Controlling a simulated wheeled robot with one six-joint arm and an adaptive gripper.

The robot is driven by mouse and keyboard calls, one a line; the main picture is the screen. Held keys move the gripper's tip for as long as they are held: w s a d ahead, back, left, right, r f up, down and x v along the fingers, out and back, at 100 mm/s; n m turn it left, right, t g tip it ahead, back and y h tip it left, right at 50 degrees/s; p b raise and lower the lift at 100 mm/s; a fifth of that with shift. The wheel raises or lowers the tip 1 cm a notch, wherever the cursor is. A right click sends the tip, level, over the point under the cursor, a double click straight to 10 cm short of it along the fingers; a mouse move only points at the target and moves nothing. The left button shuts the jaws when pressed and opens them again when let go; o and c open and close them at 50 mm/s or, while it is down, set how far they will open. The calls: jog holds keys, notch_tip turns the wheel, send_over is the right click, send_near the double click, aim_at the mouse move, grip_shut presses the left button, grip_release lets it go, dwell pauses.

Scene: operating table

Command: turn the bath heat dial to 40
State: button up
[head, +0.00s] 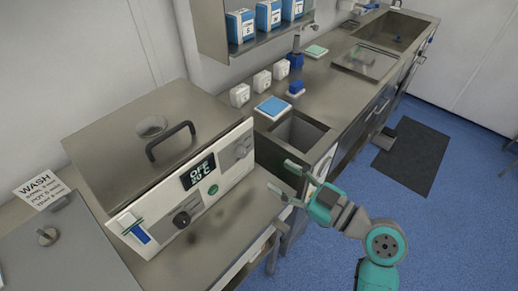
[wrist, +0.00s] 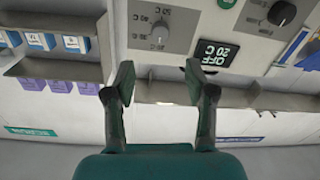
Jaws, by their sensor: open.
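The bath is a steel box with a lid and a pale front panel (head: 130,215), at the left in the head view. The heat dial (head: 242,148) is a grey knob at the panel's right end. In the wrist view the heat dial (wrist: 160,32) appears upside down, with temperature marks around it; its exact setting is too small to read. The display (head: 198,174) reads OFF and 20 C. My gripper (head: 285,180) is open and empty, in front of the panel's right end and apart from it. In the wrist view, the fingers (wrist: 159,80) point toward the dial.
A black knob (head: 181,219) and a green button (head: 213,190) share the panel. A lid handle (head: 171,140) sticks up above it. A sink basin (head: 300,132) and a blue-topped block (head: 272,107) lie to the right. Free space lies between gripper and panel.

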aim_at(245, 154)
jog(key=x, duration=1)
jog(key=shift+w+a+f, duration=0.1)
jog(key=shift+w+a, duration=0.1)
jog(key=shift+a, duration=0.05)
grip_shut()
